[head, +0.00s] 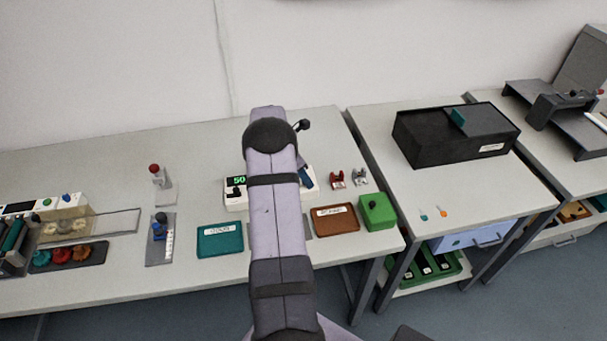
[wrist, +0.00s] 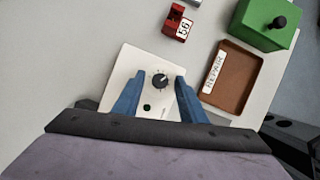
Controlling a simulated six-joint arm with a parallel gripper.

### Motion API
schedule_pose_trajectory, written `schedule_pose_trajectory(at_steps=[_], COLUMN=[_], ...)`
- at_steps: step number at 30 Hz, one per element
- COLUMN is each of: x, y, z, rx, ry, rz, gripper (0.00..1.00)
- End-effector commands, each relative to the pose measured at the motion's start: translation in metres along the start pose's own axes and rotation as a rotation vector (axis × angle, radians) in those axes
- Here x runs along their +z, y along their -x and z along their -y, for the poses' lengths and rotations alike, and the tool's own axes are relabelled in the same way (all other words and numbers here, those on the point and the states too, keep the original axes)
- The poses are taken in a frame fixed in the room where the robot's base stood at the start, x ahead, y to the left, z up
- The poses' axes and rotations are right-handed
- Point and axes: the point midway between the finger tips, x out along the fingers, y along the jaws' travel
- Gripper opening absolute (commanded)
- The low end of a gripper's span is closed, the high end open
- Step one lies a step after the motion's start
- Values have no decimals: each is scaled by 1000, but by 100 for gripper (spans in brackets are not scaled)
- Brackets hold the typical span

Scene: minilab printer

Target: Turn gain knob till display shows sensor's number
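The white gain box (head: 236,204) stands on the bench, partly hidden behind my arm. Its display (head: 236,181) shows a green 50. In the wrist view the dark round gain knob (wrist: 161,80) with a pale pointer mark sits on the white panel (wrist: 124,68). My gripper (wrist: 160,78) has its blue fingers on either side of the knob, with a visible gap on both sides. A red sensor (head: 337,179) stands right of the box; in the wrist view it (wrist: 173,20) bears a tilted label that looks like 56. A grey-white sensor (head: 360,177) stands beside it.
A brown tray (head: 337,226) labelled REPAIR and a green box (head: 377,211) with a black knob lie to the right. A teal tray (head: 220,245) lies at the left. A red-topped post (head: 160,183) stands farther left.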

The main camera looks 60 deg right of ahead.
Motion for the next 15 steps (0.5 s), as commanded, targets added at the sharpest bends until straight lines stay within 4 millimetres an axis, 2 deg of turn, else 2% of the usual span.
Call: schedule_pose_trajectory(at_steps=[6, 7, 11, 12, 15], x=[0, 0, 0, 0, 0], y=[-1, -1, -1, -1, 0], z=[0, 0, 0, 0, 0], rx=[0, 0, 0, -1, -1], ry=[-1, 0, 0, -1, -1], rz=[0, 0, 0, 0, 0], gripper=[38, 36, 5, 0, 0])
